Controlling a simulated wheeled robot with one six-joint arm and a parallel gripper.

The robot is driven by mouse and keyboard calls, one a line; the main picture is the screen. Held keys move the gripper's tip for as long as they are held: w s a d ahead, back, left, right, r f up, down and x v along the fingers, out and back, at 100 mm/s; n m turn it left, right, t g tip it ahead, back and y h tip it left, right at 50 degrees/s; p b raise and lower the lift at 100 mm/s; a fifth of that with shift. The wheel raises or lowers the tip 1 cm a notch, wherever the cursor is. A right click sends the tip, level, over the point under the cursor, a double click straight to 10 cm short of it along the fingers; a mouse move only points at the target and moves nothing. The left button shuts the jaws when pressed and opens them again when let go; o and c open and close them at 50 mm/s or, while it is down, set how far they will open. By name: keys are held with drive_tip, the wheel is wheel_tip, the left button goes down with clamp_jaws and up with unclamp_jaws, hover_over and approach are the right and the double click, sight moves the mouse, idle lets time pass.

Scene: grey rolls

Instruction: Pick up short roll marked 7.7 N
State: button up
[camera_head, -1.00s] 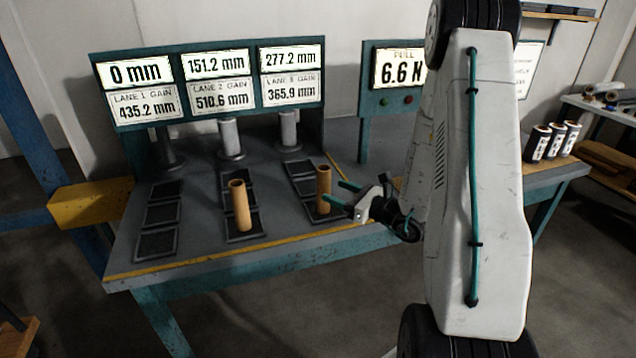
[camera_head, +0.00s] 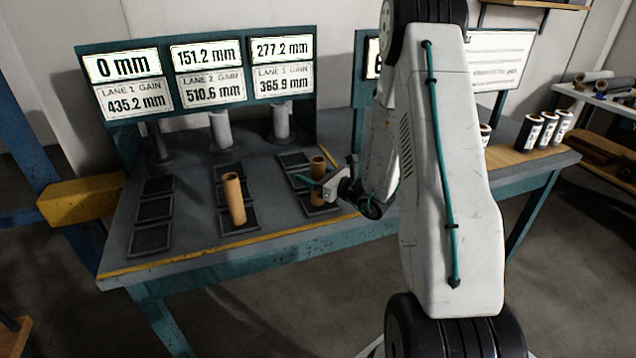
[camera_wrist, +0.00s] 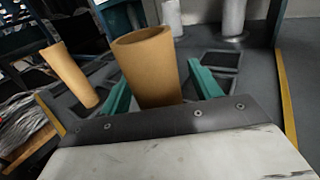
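Several short dark rolls with white labels, including one (camera_head: 546,129), stand upright on a wooden board at the right of the bench in the head view. Their markings are too small to read, so I cannot tell which is 7.7 N. One is partly hidden behind my arm. My gripper (camera_head: 331,170) is at the right-hand tan tube (camera_head: 318,164), away from those rolls. In the wrist view my gripper (camera_wrist: 160,82) has its teal fingers spread on either side of this tube (camera_wrist: 148,62). I cannot tell whether they touch it.
Another tan tube (camera_head: 233,196) stands upright on the middle row of dark pads. Lane displays (camera_head: 195,75) stand behind, with grey posts below. The pull panel (camera_head: 369,80) is mostly hidden by my arm. The left pads (camera_head: 154,208) are empty.

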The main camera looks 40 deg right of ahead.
drive_tip(key=c, duration=1.1)
drive_tip(key=shift+o, duration=0.2)
